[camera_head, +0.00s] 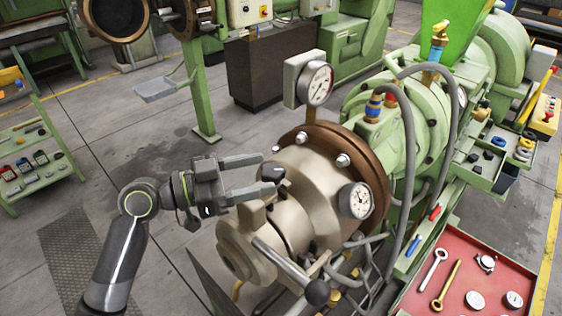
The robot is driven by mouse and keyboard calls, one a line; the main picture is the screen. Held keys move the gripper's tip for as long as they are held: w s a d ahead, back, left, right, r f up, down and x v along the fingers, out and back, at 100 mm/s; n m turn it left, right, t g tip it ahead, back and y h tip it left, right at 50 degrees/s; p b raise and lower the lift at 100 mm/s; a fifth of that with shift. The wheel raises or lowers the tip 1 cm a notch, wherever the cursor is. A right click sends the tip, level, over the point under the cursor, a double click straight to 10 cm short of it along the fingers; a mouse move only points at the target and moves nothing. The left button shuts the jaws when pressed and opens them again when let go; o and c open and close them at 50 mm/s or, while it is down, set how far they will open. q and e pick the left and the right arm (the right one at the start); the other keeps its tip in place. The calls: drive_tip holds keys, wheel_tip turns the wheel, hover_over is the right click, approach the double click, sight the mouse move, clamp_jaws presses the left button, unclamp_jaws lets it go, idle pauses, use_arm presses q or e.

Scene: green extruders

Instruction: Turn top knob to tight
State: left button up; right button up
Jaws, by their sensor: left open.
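A small dark knob (272,172) sits on top of the beige metal cylinder head (308,180) of the green extruder (415,115). My left gripper (264,174) comes in from the left, with its two grey fingers spread. The fingertips are at the knob, one on the far side and one on the near side. I cannot tell whether either finger touches it. The fingers partly hide the knob's base. Any marking of tight on the knob is too small to read. My right gripper is not in view.
A dial gauge (318,84) stands above the brown flange, and another gauge (356,200) is on the cylinder's side. A lever with a black ball (317,292) sticks out in front. A red tray (466,272) with tools is at lower right.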

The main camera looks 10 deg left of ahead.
sight(284, 174)
use_arm(q)
drive_tip(key=p+x, duration=0.1)
drive_tip(key=x, duration=0.2)
drive_tip(key=shift+w+d+r, duration=0.1)
drive_tip(key=shift+d+r, duration=0.05)
drive_tip(key=shift+d, duration=0.15)
drive_tip(key=shift+p+x, duration=0.5)
drive_tip(key=shift+x, duration=0.35)
